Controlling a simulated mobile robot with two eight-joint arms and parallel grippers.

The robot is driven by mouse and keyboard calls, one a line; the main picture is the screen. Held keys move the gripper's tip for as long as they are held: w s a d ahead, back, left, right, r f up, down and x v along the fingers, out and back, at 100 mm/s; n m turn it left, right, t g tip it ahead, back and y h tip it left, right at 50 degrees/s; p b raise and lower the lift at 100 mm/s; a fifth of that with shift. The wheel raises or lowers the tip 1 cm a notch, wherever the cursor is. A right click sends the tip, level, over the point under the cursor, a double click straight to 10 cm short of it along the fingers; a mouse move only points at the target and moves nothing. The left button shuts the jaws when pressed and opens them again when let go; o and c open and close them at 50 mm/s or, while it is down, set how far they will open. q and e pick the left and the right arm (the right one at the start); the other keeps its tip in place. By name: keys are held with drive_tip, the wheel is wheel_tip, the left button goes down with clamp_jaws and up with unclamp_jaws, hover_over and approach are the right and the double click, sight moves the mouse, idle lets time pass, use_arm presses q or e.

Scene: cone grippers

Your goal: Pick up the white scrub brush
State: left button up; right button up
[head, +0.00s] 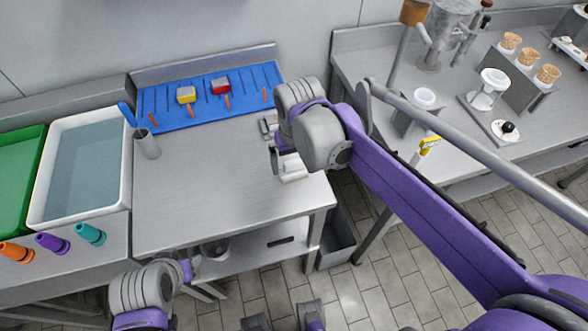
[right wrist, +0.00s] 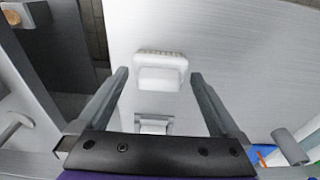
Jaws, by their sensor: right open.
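The white scrub brush (head: 293,171) lies on the steel table (head: 215,195) near its right edge. In the right wrist view the brush (right wrist: 160,76) shows its white bristle edge and block-like body. My right gripper (right wrist: 159,78) is open and empty, pointing down over the table. Its two fingers appear on either side of the brush, apart from it. In the head view my right gripper (head: 277,160) is beside the brush, partly hidden by its own wrist. My left gripper (head: 193,267) is low at the table's front; its jaws are too small to judge.
A small grey object (head: 268,125) lies behind the brush; it also shows in the right wrist view (right wrist: 154,124). A blue mat (head: 205,98) with tools and a grey cup (head: 147,144) are further back and left. The table's middle is clear. A grey bin (head: 337,238) stands below the right edge.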

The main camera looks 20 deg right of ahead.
sight(294, 161)
drive_tip(key=shift+w+f, duration=0.15)
drive_tip(key=shift+f, duration=1.25)
drive_tip(key=c, duration=1.1)
drive_tip(key=shift+o, duration=0.2)
wheel_tip(294, 161, up, 10)
drive_tip(key=shift+r+p, duration=0.1)
drive_tip(key=shift+p, duration=0.3)
drive_tip(key=o, duration=0.9)
drive_tip(key=shift+c, duration=0.2)
drive_tip(key=c, duration=0.7)
